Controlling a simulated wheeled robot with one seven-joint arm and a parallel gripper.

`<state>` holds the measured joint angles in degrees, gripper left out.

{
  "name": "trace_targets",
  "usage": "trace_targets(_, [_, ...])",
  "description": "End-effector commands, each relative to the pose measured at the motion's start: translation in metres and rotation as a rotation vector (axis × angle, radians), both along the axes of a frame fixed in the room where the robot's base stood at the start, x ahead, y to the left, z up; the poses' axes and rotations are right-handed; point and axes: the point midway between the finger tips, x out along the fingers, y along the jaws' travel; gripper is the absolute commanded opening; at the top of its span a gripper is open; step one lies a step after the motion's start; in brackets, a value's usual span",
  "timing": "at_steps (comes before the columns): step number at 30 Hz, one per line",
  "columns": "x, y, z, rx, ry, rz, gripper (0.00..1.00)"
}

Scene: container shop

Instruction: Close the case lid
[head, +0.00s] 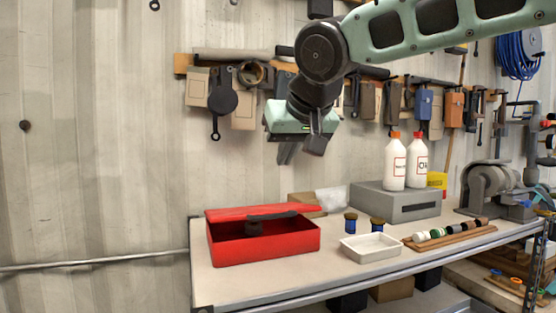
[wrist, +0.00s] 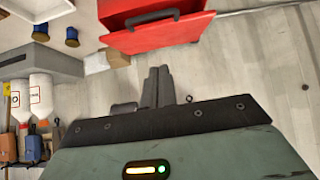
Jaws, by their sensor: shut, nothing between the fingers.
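The red case (head: 265,248) stands on the left part of the workbench, with its inside partly visible and a dark object (head: 253,228) in it. The case's lid also shows at the top of the wrist view (wrist: 155,38), with the dark handle (wrist: 152,18). My gripper (head: 286,153) is shut and empty, in the air above and behind the case, apart from it. Its closed fingers show in the wrist view (wrist: 157,86).
A white tray (head: 370,254) and two blue jars (head: 350,223) stand right of the case. Behind are a grey box (head: 398,203) with two white bottles (head: 396,165) on it and a clear bag (head: 331,198). Tools hang on the wall behind my gripper.

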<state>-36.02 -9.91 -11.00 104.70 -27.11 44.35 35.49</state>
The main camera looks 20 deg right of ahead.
Motion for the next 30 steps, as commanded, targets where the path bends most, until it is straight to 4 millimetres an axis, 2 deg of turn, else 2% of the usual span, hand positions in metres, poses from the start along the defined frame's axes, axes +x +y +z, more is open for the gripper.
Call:
trace_targets(1, [-0.005, -0.001, 0.014, 0.001, 0.019, -0.006, 0.00])
trace_targets(6, [-0.013, -0.003, 0.013, 0.003, 0.057, -0.021, 0.00])
trace_targets(11, [-0.009, -0.004, 0.005, 0.003, 0.064, -0.025, 0.00])
trace_targets(26, [0.055, -0.004, -0.062, 0.000, 0.066, -0.025, 0.00])
trace_targets(30, [0.053, -0.004, -0.085, 0.001, 0.065, -0.021, 0.00])
